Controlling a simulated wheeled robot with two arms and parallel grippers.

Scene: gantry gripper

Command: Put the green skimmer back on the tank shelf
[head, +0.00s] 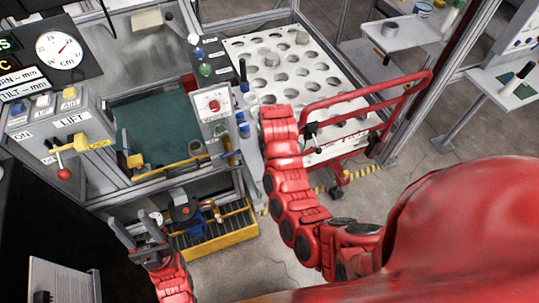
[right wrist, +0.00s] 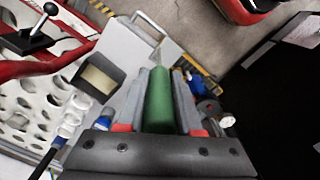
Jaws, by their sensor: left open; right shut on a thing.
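A green cylindrical piece, which looks like the skimmer's handle (right wrist: 159,92), lies lengthwise between the grey fingers of my right gripper (right wrist: 159,112) in the right wrist view. The fingers are shut on it. The rest of the skimmer is not clear. In the head view my right arm reaches up the middle, and I cannot make out its gripper or the skimmer. My left gripper (head: 137,228) is open and empty at lower left in the head view. The tank (head: 158,128) with dark green contents stands at left. I cannot tell for certain which surface is its shelf.
A white perforated board (head: 300,75) lies beyond my right arm, by a red cart rail (head: 365,92). Small bottles (head: 205,69) stand beside the tank. A lift control box (head: 62,115) is at left. A yellow-edged grate (head: 215,232) lies below the tank.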

